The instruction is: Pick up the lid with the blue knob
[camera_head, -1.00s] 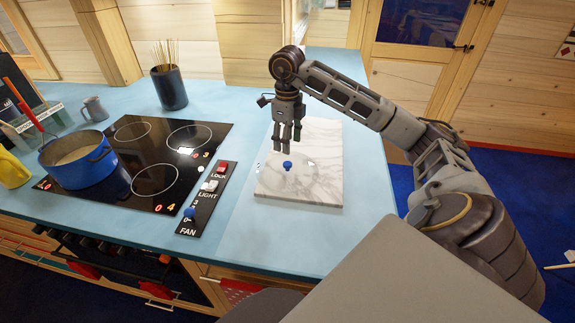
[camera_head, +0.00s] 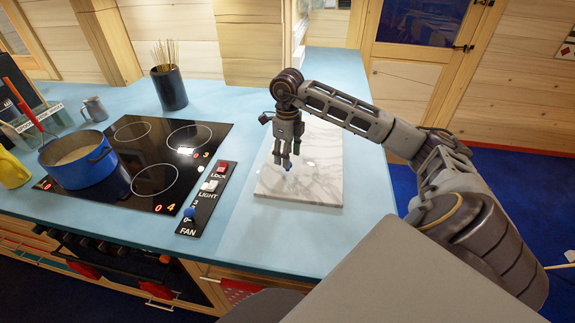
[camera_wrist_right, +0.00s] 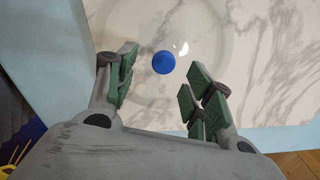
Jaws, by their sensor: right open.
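The lid's blue knob (camera_head: 288,169) shows over the white marble board (camera_head: 318,185), just under my right gripper's fingertips. The lid itself is clear, and only faint round outlines of it (camera_wrist_right: 218,40) show on the marble in the right wrist view. There the round blue knob (camera_wrist_right: 163,62) sits just beyond the gap between the fingers, nearer the left finger. My right gripper (camera_head: 284,160) points down and is open and empty, with its green-padded fingers (camera_wrist_right: 162,78) apart on either side of the gap. My left gripper is not in view.
Left of the board are a control strip with switches (camera_head: 207,199) and a black cooktop (camera_head: 155,180) with a blue pot (camera_head: 75,172). A dark holder of sticks (camera_head: 169,90) stands behind. Bare blue counter (camera_head: 262,226) lies in front of the board.

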